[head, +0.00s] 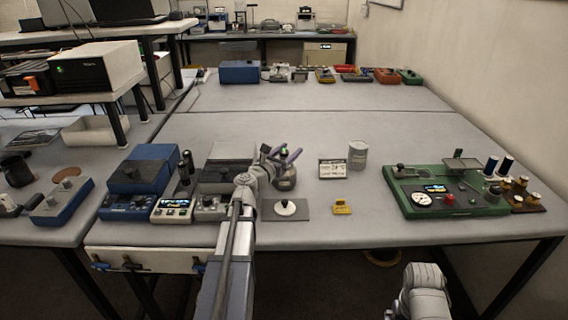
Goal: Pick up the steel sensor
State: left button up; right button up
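A dark grey, rounded metal body (285,180) with a small green spot at its top stands upright on the bench, just beyond my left arm; it may be the steel sensor. My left gripper (283,157) is at its top, with two purplish fingers spread apart on either side of the green spot. I cannot tell whether the fingers touch it. A plain grey metal cylinder (357,154) stands upright to the right, apart from the gripper. Only a white link of my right arm shows at the bottom right; its gripper is out of view.
A small labelled display (332,169), a grey plate with a white disc (285,208) and a yellow block (342,208) lie nearby. Blue and grey instruments (140,175) crowd the left. A green board (445,190) with spools beside it is at the right.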

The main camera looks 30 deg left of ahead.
pick_arm(q)
grip_shut()
dwell(0.6)
notch_tip(320, 180, up, 10)
jog(key=p, duration=1)
